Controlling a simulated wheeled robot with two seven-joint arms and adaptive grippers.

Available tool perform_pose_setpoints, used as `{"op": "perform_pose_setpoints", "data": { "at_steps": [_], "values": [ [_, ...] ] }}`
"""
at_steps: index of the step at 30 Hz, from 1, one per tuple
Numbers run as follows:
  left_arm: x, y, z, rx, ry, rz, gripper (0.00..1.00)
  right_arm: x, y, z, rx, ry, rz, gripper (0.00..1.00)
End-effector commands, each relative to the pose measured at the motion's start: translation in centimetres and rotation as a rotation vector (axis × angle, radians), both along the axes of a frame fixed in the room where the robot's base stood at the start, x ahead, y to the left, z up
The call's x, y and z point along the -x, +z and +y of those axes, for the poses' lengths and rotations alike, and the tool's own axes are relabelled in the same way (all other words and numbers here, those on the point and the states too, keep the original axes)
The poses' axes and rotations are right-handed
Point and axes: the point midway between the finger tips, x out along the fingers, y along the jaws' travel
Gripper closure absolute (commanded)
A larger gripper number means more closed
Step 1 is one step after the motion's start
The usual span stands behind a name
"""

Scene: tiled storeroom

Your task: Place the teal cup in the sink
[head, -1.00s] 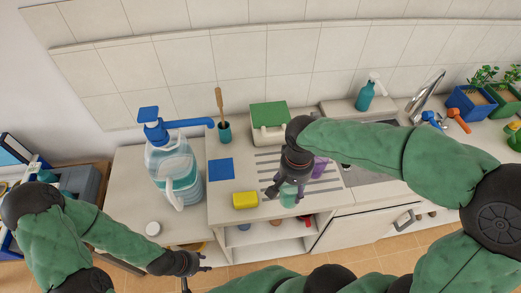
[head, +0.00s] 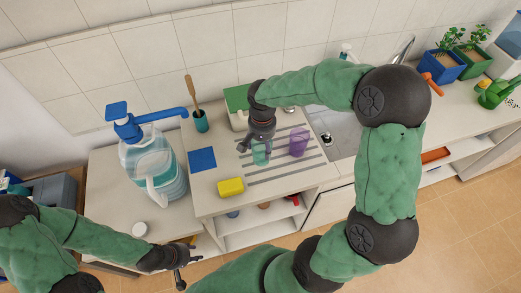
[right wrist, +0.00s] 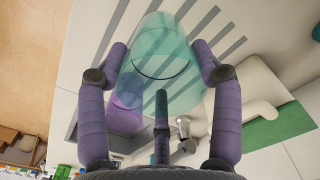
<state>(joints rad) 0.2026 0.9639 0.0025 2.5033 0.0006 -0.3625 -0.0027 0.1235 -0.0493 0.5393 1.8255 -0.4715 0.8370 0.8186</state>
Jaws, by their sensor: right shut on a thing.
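The translucent teal cup (head: 261,155) is over the grooved drainboard, held in my right gripper (head: 257,146). In the right wrist view the cup (right wrist: 160,62) sits between my fingers, which close on its sides. I cannot tell whether its base touches the board. The grey sink (head: 343,135) lies to the right, partly hidden behind my right arm. My left gripper (head: 187,266) hangs empty in front of the counter edge, its fingers apart.
A purple cup (head: 299,141) stands on the drainboard just right of the teal cup. A yellow sponge (head: 231,187), blue cloth (head: 202,160), brush in a holder (head: 200,121) and green-lidded box (head: 237,100) are nearby. A large water jug (head: 150,165) stands left.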

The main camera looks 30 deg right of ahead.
Motion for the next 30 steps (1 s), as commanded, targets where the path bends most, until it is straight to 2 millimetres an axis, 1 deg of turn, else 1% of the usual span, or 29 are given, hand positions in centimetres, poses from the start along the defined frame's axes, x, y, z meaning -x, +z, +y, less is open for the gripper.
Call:
{"op": "perform_pose_setpoints", "data": {
  "at_steps": [2,8,9,15,17,23,28,29,30],
  "values": [
    [0.0,-0.2,0.0,0.000,0.000,0.000,0.60,-0.5,-0.7,-0.2,0.000,0.000,0.001,0.56],
    [0.0,-0.3,0.0,0.000,0.000,0.000,0.60,-1.2,-1.5,-0.3,0.000,0.000,0.000,0.56],
    [0.0,-0.4,0.0,0.000,0.000,0.000,0.60,-1.4,-1.8,-0.3,-0.001,0.000,0.001,0.56],
    [0.0,-1.0,0.0,0.000,0.000,0.000,0.60,-1.3,-4.5,-0.3,0.000,0.001,0.002,0.56],
    [0.0,-1.0,0.0,0.000,0.000,0.000,0.60,-1.3,-4.8,-0.4,0.000,0.000,0.001,0.56],
    [0.0,-1.0,0.0,0.000,0.000,0.000,0.60,-1.4,-4.7,-0.4,0.000,0.000,0.000,0.56],
    [0.0,-1.4,0.0,0.000,0.000,0.000,0.60,-1.4,-5.1,-0.3,0.000,0.000,0.000,0.56],
    [0.0,-1.3,0.0,0.000,0.000,0.000,0.60,-1.3,-5.0,-0.3,0.000,0.000,0.000,0.26],
    [0.0,-1.2,0.0,0.000,0.000,0.000,0.60,-1.4,-5.0,-0.3,0.000,0.000,0.000,0.15]
  ]
}}
